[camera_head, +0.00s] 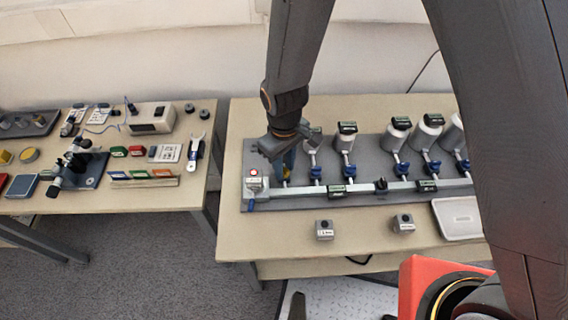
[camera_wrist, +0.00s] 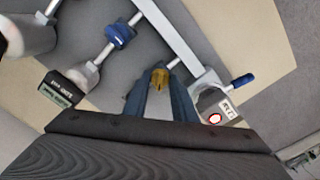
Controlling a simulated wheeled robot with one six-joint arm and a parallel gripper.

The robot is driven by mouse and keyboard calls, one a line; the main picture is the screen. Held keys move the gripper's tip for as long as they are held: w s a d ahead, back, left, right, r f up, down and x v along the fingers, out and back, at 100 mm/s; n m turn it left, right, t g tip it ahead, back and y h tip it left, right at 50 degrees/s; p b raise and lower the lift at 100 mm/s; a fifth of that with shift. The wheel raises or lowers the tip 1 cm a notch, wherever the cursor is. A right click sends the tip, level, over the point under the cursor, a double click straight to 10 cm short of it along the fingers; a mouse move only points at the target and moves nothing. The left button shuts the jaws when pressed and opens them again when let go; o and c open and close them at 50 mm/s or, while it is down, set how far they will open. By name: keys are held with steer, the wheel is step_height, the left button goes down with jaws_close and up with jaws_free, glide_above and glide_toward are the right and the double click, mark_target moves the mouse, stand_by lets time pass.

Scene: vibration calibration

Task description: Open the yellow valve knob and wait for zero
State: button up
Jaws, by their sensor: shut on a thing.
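The yellow valve knob (camera_wrist: 160,77) sits on a short branch pipe at the left end of the silver manifold (camera_head: 400,188). In the wrist view it lies between the two fingertips of my gripper (camera_wrist: 160,88), which are shut on it. In the head view my gripper (camera_head: 285,168) reaches down at the manifold's left end, and only a bit of yellow (camera_head: 286,183) shows beside the fingers. A grey box with a red round light (camera_head: 254,172) stands just left of the knob. Small displays, such as one on the manifold (camera_head: 337,190), are too small to read.
Several blue valve knobs (camera_head: 348,171) and grey canisters with displays (camera_head: 345,136) stand to the right. A blue handle (camera_wrist: 242,80) sticks out at the manifold's end. Two small grey boxes (camera_head: 324,230) and a white tray (camera_head: 457,217) are nearer the front. A cluttered second table (camera_head: 150,200) stands left.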

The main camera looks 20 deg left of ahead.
mark_target(284, 168)
steer(key=m+p, duration=0.1)
steer(key=m, duration=0.2)
steer(key=shift+m, duration=0.4)
steer(key=shift+m+p, duration=0.4)
steer(key=shift+m, duration=1.6)
steer(key=o, duration=1)
steer(key=shift+o, duration=0.2)
steer(key=shift+r, duration=0.1)
steer(key=shift+r+b, duration=0.9)
steer(key=shift+r, duration=2.9)
